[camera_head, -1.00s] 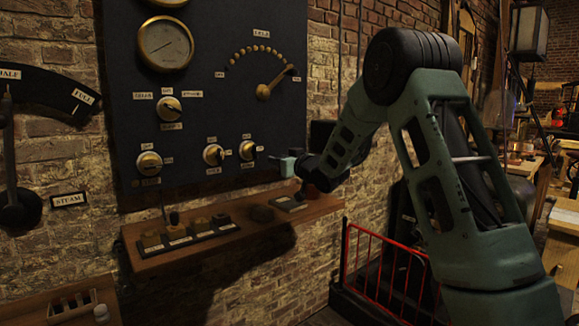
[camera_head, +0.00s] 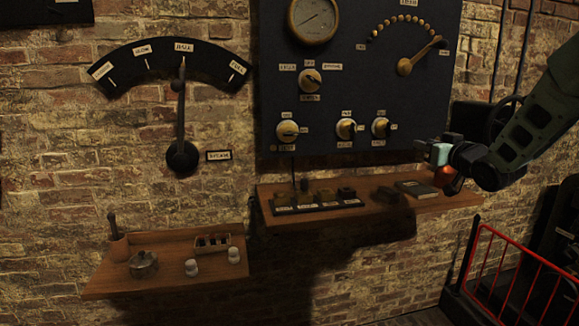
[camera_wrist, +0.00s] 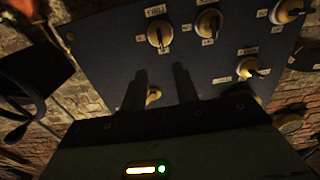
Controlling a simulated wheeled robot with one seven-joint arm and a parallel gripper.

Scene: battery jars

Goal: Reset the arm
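My arm (camera_head: 545,115) reaches in from the right edge in the head view. My gripper (camera_head: 424,148) is in front of the lower right corner of the dark control panel (camera_head: 345,85), above the right shelf. In the wrist view, the two dark fingers of my gripper (camera_wrist: 160,88) stand apart with nothing seen between them. The panel (camera_wrist: 110,60) with its brass knobs lies beyond them there.
The right wooden shelf (camera_head: 440,203) holds small blocks and a dark book (camera_head: 416,189). The left shelf (camera_head: 110,283) holds a small pot (camera_head: 143,264), white jars and a rack. A red railing (camera_head: 515,268) stands lower right.

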